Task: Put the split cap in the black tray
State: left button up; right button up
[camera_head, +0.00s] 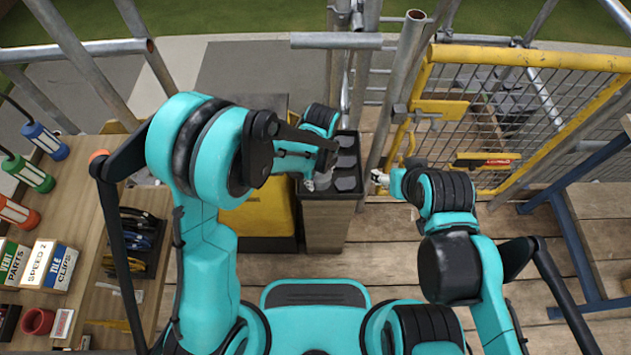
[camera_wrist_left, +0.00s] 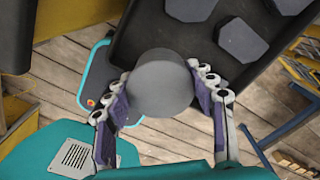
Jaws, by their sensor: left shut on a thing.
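The grey round cap (camera_wrist_left: 160,82) is between the fingers of my left gripper (camera_wrist_left: 164,100) in the left wrist view, and the gripper is shut on it. No split shows on the side facing the camera. The black tray (camera_wrist_left: 150,35) lies beyond and below the cap. In the head view my left gripper (camera_head: 318,183) is at the left near part of the black tray (camera_head: 350,193), partly covered by my arm. I cannot tell whether the cap touches the tray. My right gripper (camera_head: 380,178) is right of the tray, too small to read.
Several dark angular pieces (camera_head: 346,183) lie in the tray, which tops a wooden stand (camera_head: 325,222). A yellow bin (camera_head: 262,215) stands to its left. Scaffold poles (camera_head: 385,100) and a yellow mesh gate (camera_head: 520,95) rise behind and right. A workbench (camera_head: 85,220) is at left.

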pick_arm(q)
jog(key=shift+w+a+f, duration=0.55)
jog(key=shift+a, duration=0.15)
jog(key=shift+f, duration=0.25)
notch_tip(320, 180, down, 4)
jog(key=shift+r+b, duration=0.15)
jog(key=shift+b, duration=1)
jog(key=shift+r, duration=0.1)
jog(key=o, duration=0.7)
jog(key=shift+f, duration=0.2)
jog(key=shift+c, duration=0.2)
jog(key=shift+o, duration=0.7)
